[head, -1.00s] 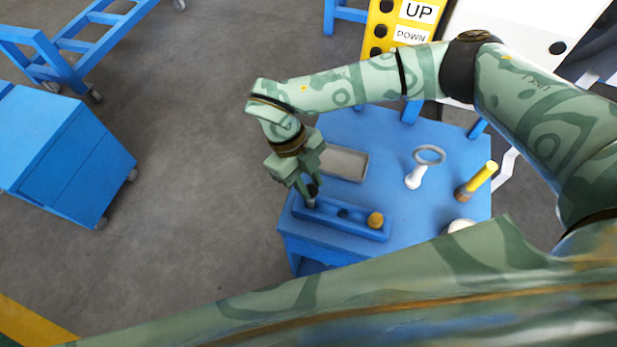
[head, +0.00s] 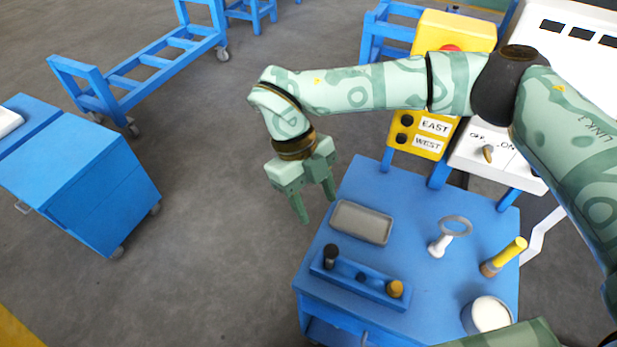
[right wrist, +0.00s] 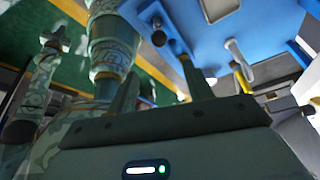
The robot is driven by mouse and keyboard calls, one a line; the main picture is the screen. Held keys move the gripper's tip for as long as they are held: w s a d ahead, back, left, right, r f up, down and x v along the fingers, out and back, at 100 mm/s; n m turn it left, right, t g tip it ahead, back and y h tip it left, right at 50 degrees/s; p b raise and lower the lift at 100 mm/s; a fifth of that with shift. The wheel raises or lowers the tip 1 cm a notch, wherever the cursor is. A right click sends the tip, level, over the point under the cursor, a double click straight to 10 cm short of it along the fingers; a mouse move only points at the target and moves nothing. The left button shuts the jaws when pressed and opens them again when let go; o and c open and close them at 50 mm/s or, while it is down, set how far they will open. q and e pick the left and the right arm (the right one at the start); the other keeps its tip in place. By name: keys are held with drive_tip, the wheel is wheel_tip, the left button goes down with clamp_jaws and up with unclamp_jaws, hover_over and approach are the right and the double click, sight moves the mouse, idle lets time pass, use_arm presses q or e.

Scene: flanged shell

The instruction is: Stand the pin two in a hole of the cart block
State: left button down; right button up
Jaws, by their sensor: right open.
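The blue cart block (head: 347,285) lies near the front left of the blue cart top. A dark pin (head: 330,255) stands upright in its left end hole. The middle hole (head: 361,277) is empty, and an orange-yellow pin (head: 395,289) stands at the right end. I cannot tell by marking which is pin two. My right gripper (head: 318,209) is open and empty, above and left of the block, apart from the dark pin. In the right wrist view, its spread fingers (right wrist: 160,92) hold nothing.
On the cart are a grey tray (head: 362,222), a white-handled ring tool (head: 455,227), a yellow-handled tool (head: 505,256) and a white round container (head: 491,314). A yellow control box (head: 421,128) stands behind. Open floor lies left of the cart.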

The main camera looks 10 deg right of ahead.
drive_tip(key=v, duration=0.4)
drive_tip(key=shift+w+a+r, duration=0.1)
drive_tip(key=shift+r, duration=0.3)
